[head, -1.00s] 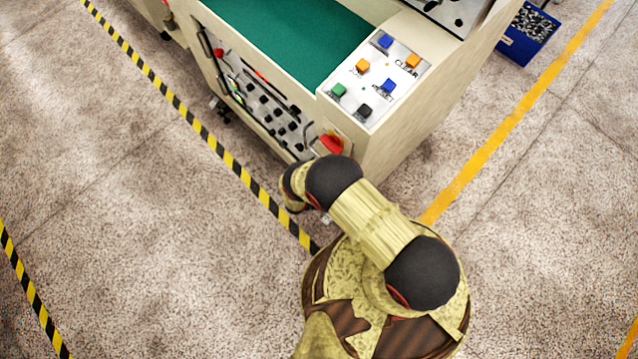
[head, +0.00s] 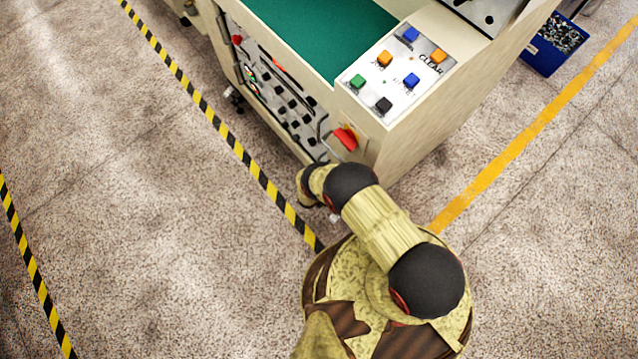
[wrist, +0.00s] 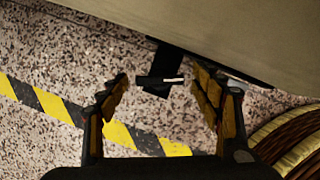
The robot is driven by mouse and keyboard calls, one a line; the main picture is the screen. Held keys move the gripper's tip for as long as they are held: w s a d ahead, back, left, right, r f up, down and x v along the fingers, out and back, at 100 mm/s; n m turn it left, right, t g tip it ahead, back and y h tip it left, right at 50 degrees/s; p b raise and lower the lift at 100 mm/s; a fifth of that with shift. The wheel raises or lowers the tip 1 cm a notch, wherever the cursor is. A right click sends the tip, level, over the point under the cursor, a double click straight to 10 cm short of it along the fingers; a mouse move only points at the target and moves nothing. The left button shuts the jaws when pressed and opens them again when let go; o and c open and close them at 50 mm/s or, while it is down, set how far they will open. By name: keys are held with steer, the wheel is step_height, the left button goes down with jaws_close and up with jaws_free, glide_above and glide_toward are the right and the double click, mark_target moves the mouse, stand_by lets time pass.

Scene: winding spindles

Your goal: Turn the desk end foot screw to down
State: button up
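The desk (head: 425,105) is a beige machine desk with a green top. In the wrist view, its underside edge (wrist: 190,30) crosses the top. A dark foot screw (wrist: 158,82) with a pale glint sticks out below that edge. My gripper (wrist: 161,88) is open, with one finger left and one right of the foot screw in the picture. No contact between fingers and screw shows, and I cannot tell how far the fingertips are from it. In the head view, my arm hides the gripper and this foot.
A red switch (head: 346,138) and a handle are on the desk's near face, close to my arm. The button panel (head: 398,72) is on top. Yellow-black tape (head: 233,140) runs along the floor at left. Open floor (head: 130,230) lies further left. A blue bin (head: 553,45) stands at right.

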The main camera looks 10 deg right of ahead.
steer(key=shift+c, duration=1.3)
steer(key=c, duration=0.9)
steer(key=m+b, duration=0.2)
steer(key=b, duration=0.1)
steer(key=shift+w+a+f+h+b, duration=0.1)
steer(key=shift+w+f+h+b, duration=0.05)
steer(key=shift+f+h+b, duration=0.15)
steer(key=m+b, duration=0.2)
steer(key=b, duration=0.1)
steer(key=shift+r+g+h, duration=0.1)
steer(key=shift+g+h, duration=0.2)
steer(key=shift+g, duration=0.1)
steer(key=shift+r+m+b, duration=0.2)
steer(key=shift+m+b, duration=0.2)
steer(key=o, duration=1.2)
steer(key=shift+c, duration=0.2)
